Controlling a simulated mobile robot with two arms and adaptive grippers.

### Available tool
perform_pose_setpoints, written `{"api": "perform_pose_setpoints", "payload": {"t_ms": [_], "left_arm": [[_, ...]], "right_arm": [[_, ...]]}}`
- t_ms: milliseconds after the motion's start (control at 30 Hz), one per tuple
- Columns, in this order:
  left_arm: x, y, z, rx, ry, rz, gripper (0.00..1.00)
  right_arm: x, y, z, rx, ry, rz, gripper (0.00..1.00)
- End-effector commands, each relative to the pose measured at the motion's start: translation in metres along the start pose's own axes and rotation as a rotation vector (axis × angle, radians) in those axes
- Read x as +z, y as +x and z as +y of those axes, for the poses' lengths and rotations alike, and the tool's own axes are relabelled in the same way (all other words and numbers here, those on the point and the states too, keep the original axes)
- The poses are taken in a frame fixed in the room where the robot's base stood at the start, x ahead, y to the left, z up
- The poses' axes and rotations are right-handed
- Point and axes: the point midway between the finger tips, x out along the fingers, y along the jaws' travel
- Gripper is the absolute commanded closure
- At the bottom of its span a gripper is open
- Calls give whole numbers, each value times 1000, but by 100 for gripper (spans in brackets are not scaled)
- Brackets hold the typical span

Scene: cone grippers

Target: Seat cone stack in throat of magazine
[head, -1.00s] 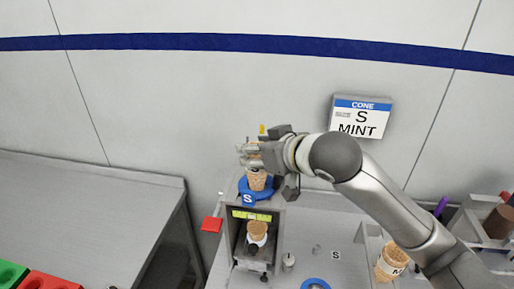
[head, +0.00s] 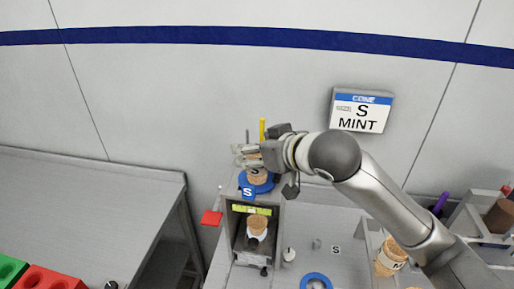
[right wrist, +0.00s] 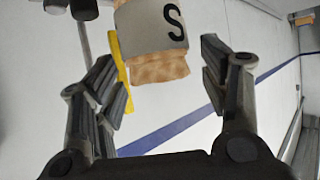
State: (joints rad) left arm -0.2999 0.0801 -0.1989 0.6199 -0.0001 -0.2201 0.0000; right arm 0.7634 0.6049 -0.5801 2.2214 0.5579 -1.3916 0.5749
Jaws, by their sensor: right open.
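The magazine (head: 233,213) is a grey housing with a blue collar (head: 268,187) on top, tagged S. The cone stack (head: 257,178) stands roughly upright in the collar, its lower end hidden inside. My right gripper (head: 250,155) is at the stack's upper part, above the collar. In the right wrist view its fingers (right wrist: 165,78) are spread wide, with gaps on both sides of the stack. Another cone (head: 257,226) shows in the magazine's front window. My left gripper is not in view.
A yellow upright piece (head: 262,130) stands behind the magazine, close to my gripper. A red flag (head: 211,217) sticks out at its left. A sign (head: 362,109) reads S MINT. Another cone (head: 390,258) stands in a holder under my right forearm. The left bench top is mostly clear.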

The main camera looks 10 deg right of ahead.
Motion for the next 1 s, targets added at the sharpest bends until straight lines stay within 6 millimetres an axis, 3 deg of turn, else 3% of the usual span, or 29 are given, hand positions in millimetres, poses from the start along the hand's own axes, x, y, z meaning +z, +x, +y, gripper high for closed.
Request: {"api": "perform_pose_setpoints", "payload": {"t_ms": [233, 633, 1000], "left_arm": [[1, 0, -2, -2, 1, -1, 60], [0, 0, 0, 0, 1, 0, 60], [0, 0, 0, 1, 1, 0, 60]], "right_arm": [[-1, -9, 0, 0, 0, 2, 32], [0, -68, 0, 0, 0, 2, 32], [0, -75, 0, 0, 0, 0, 32]]}}
